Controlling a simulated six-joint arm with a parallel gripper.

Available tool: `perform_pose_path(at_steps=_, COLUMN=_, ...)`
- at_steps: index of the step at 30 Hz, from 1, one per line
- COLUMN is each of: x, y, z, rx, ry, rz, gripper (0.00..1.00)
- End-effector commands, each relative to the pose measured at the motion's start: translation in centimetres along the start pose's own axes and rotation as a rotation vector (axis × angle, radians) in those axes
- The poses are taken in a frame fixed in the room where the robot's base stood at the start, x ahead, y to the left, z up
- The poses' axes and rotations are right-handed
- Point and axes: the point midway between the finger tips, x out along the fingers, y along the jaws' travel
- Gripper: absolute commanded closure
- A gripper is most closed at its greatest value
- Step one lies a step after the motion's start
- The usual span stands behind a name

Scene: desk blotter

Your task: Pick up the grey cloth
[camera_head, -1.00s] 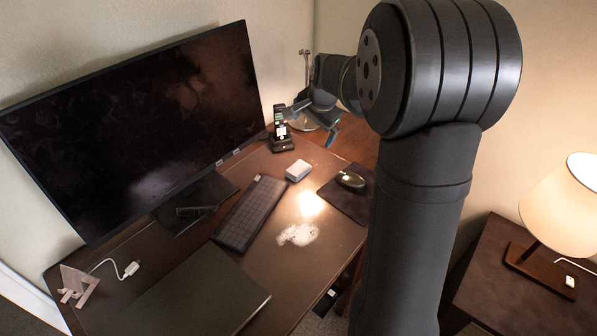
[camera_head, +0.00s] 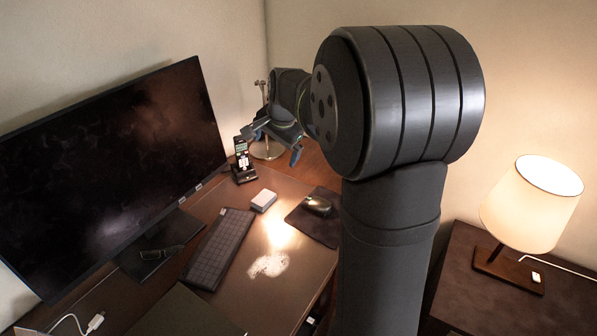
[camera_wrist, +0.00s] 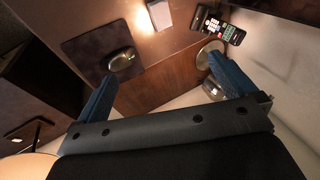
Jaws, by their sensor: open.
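I cannot make out a grey cloth in either view. A whitish, uneven patch (camera_head: 268,264) lies on the desk in front of the keyboard; it looks like a spill. My gripper (camera_head: 272,143) is held above the far right end of the desk, near the phone and apart from everything. In the wrist view my gripper (camera_wrist: 163,72) has its two blue fingers spread wide, with nothing between them.
A large monitor (camera_head: 110,180) stands along the left. A keyboard (camera_head: 217,250), a small white box (camera_head: 263,200), a mouse (camera_head: 318,205) on a dark pad (camera_head: 312,226) and a phone (camera_head: 242,160) are on the desk. A lit lamp (camera_head: 530,205) stands on a side table.

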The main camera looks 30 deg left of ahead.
Motion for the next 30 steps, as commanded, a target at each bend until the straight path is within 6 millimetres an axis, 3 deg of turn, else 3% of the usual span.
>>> perform_pose_path(at_steps=5, x=3.2, y=-0.8, z=-0.7, rx=0.199, ry=-0.026, rz=0.033, gripper=0.0)
perform_pose_path(at_steps=12, x=10.8, y=-2.1, z=-1.8, rx=0.682, ry=-0.053, rz=0.122, gripper=0.0)
perform_pose_path(at_steps=21, x=20.3, y=-2.4, z=-1.9, rx=1.261, ry=-0.027, rz=0.248, gripper=0.0)
perform_pose_path(at_steps=24, x=22.5, y=-2.3, z=-1.8, rx=1.394, ry=-0.011, rz=0.278, gripper=0.0)
perform_pose_path(at_steps=30, x=24.6, y=-2.0, z=-1.6, rx=1.52, ry=0.008, rz=0.305, gripper=0.0)
